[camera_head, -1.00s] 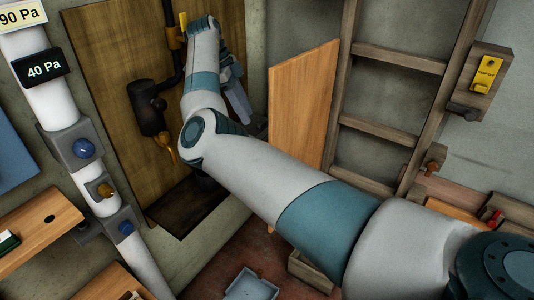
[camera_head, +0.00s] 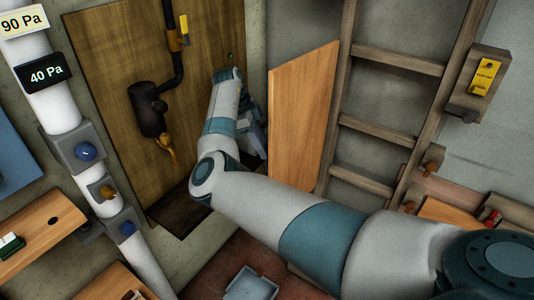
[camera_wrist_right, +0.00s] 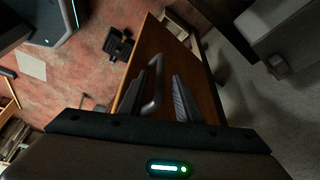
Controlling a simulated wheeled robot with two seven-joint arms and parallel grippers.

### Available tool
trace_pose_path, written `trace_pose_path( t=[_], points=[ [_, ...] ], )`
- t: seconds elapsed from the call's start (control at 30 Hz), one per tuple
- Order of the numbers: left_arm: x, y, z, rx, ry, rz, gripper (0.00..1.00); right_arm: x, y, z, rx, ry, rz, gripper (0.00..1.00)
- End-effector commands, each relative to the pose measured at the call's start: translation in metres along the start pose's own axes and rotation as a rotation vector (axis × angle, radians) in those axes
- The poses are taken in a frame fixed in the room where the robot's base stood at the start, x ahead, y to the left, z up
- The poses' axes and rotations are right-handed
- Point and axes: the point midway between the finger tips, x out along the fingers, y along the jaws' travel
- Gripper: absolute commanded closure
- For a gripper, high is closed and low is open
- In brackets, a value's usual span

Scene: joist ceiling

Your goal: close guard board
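The guard board, an orange-brown wooden panel (camera_head: 302,115), stands swung out beside the wooden ladder frame in the head view. It also shows in the right wrist view (camera_wrist_right: 178,45), with a dark bar handle (camera_wrist_right: 157,80) on its face. My right gripper (camera_head: 250,132) is beside the board's left edge in the head view, partly hidden by its own wrist. In the right wrist view its two fingers (camera_wrist_right: 160,97) are apart, with the handle showing between them. I cannot tell whether they touch it. My left gripper is not in view.
A brown back panel (camera_head: 120,70) carries a dark pipe with a yellow-handled valve (camera_head: 183,30) and a dark canister (camera_head: 148,112). A white pipe with knobs (camera_head: 85,150) stands left. A grey tray (camera_head: 250,285) lies on the reddish floor. The ladder (camera_head: 385,130) stands right of the board.

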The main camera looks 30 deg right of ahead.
Motion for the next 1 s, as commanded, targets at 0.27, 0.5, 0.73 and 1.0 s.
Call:
trace_pose_path(
  t=[0.27,0.5,0.73,1.0],
  points=[
    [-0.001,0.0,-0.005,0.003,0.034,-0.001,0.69,0.033,0.0,0.0,0.0,0.0,0.001,0.69],
    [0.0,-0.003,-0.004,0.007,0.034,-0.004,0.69,0.04,0.0,0.0,0.0,-0.001,0.0,0.69],
    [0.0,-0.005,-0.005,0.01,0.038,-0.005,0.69,0.04,0.0,0.0,0.0,-0.001,0.0,0.76],
    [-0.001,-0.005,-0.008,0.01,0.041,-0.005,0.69,0.04,0.0,0.0,0.0,-0.001,0.0,1.0]
  ],
)
